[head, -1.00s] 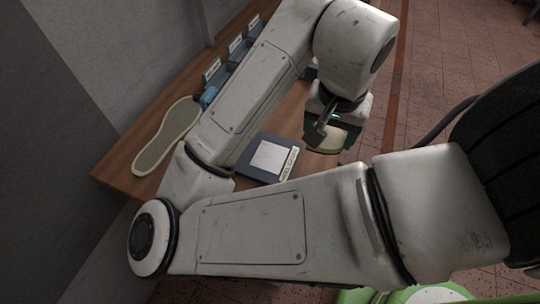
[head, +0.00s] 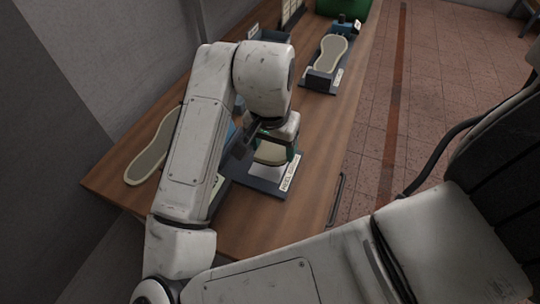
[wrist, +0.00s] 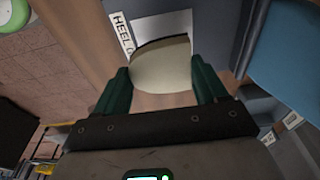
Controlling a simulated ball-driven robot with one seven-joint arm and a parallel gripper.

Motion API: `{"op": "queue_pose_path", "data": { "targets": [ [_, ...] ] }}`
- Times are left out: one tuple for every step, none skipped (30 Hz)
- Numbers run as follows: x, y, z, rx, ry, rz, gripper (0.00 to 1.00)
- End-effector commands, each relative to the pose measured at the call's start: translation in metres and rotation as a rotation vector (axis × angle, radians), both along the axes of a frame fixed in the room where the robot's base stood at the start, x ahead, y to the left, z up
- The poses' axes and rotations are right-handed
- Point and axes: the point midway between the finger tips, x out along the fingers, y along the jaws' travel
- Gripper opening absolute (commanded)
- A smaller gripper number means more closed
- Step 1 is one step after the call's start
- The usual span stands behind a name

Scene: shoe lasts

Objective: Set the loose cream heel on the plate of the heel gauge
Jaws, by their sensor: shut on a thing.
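The cream heel (head: 272,154) is held between the two green fingers of my gripper (head: 275,142). In the wrist view the heel (wrist: 160,67) fills the gap between the fingertips (wrist: 162,82). The heel gauge (head: 246,180) is a dark blue-grey block with a white plate (head: 268,171) and a "HEEL" label (head: 290,177). The heel appears over the plate's far part, partly covering it; whether they touch cannot be told. In the wrist view the white plate (wrist: 167,22) and label (wrist: 122,32) show just beyond the heel.
A sole-shaped piece (head: 145,163) lies on the wooden table (head: 125,165) at left, partly behind my arm. Another blue-grey fixture (head: 318,82) holding a sole (head: 331,52) stands further back. A green container (head: 345,8) is at the far end. Bare table lies right of the gauge.

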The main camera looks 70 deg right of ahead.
Motion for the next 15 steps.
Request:
{"op": "queue_pose_path", "data": {
  "targets": [
    [0.002,0.0,-0.002,0.001,0.0,0.001,0.41],
    [0.003,0.001,-0.004,0.002,0.0,0.001,0.41],
    [0.005,0.001,-0.007,0.002,0.0,0.002,0.41],
    [0.008,0.001,-0.01,0.003,0.001,0.003,0.41],
    [0.009,0.002,-0.014,0.002,0.001,0.003,0.41],
    [0.008,0.001,-0.021,0.002,0.002,0.001,0.41],
    [0.008,0.001,-0.026,0.002,0.002,0.002,0.41],
    [0.008,0.001,-0.03,0.002,0.002,0.003,0.41],
    [0.008,0.001,-0.035,0.001,0.001,0.002,0.41],
    [0.008,0.001,-0.038,0.001,0.001,0.001,0.41],
    [0.008,0.001,-0.039,0.002,0.0,0.0,0.41],
    [0.008,0.001,-0.04,0.002,-0.001,-0.001,0.41],
    [0.008,0.001,-0.04,0.002,-0.001,-0.001,0.41],
    [0.008,0.001,-0.04,0.001,-0.001,-0.001,0.41],
    [0.008,0.001,-0.04,0.001,-0.001,-0.001,0.41]
  ]
}}
